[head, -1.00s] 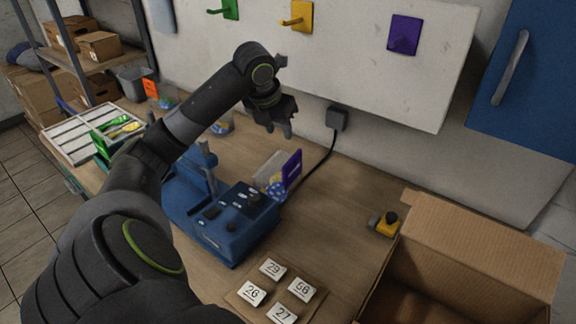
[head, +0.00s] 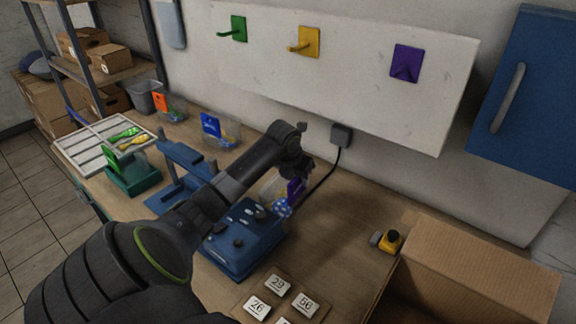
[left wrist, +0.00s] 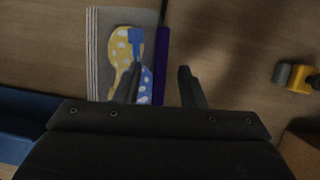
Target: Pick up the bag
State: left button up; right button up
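A clear holder, which may be the bag, has a purple card (head: 295,191) on its right side and dotted balloons in it. A blue dotted balloon (head: 282,207) shows at its front. In the left wrist view, the purple card (left wrist: 163,65) is edge-on beside a yellow dotted balloon (left wrist: 122,50) and a blue dotted one. My left gripper (head: 298,174) is directly above it. In the left wrist view, its fingers (left wrist: 160,85) are open, with the purple edge between them. The arm hides part of the holder in the head view. My right gripper is not in view.
A blue machine (head: 243,238) stands just in front. Number tiles (head: 278,283) lie nearer. An open cardboard box (head: 480,265) and a yellow-black item (head: 390,241) are at right. Clear bins with blue (head: 211,125) and orange cards stand behind left. Hooks hang on the wall board.

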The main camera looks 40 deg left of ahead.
pick_arm(q)
jog(key=shift+x, duration=0.8)
jog(key=shift+c, duration=0.2)
grip_shut()
jog(key=shift+r, duration=0.1)
